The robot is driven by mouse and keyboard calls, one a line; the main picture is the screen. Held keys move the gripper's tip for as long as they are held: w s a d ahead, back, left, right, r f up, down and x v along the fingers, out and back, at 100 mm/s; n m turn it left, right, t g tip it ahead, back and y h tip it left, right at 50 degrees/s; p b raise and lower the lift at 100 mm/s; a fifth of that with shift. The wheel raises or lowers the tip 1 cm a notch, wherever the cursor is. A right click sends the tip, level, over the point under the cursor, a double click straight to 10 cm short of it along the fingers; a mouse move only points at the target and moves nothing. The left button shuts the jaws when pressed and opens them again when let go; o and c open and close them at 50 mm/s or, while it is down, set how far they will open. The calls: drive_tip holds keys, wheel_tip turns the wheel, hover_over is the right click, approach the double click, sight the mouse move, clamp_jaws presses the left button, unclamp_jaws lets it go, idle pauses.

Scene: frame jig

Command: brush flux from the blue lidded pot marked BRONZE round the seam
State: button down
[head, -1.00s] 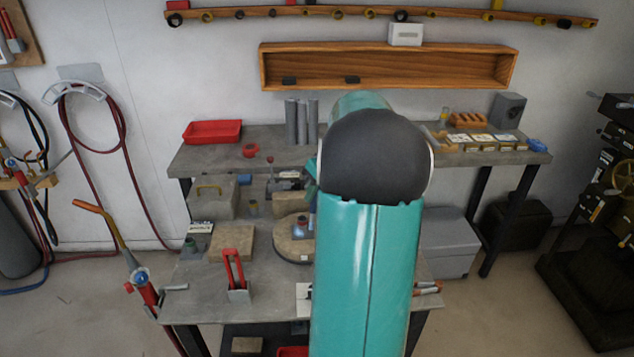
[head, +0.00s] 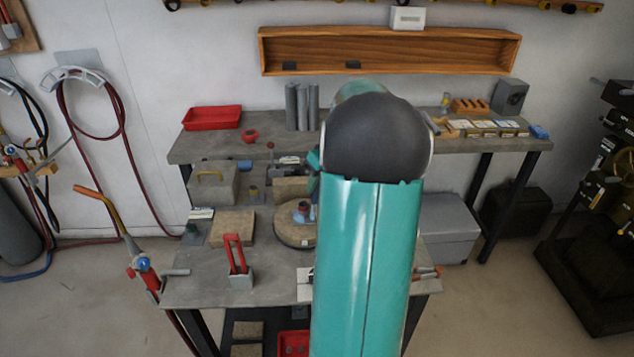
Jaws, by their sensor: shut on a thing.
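My own teal arm covers the middle of the head view, and my gripper is hidden behind it. A round brick-like block (head: 285,232) on the front bench carries a small upright piece with a reddish top (head: 304,206), partly covered by my arm. I cannot tell whether this piece bears the seam. A small blue item (head: 245,165) stands at the back left, beyond the front bench. I can read no BRONZE marking, so I cannot tell whether it is the pot. No brush can be made out.
The front bench (head: 195,285) holds a red-handled tool in a stand (head: 236,262) and a flat tan block (head: 233,225). A torch (head: 140,262) hangs at its left edge.

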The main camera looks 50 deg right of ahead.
drive_tip(key=shift+f, duration=0.5)
idle(0.3)
drive_tip(key=shift+w+d+r, duration=0.1)
drive_tip(key=shift+w+d, duration=0.85)
drive_tip(key=shift+d, duration=0.1)
drive_tip(key=shift+w+d, duration=0.1)
drive_tip(key=shift+s+a, duration=1)
drive_tip(key=shift+s, duration=0.05)
drive_tip(key=shift+w+d, duration=1.8)
drive_tip(key=shift+w, duration=0.05)
drive_tip(key=shift+s+a+f, duration=0.2)
drive_tip(key=shift+s+a, duration=1.65)
drive_tip(key=shift+s, duration=0.05)
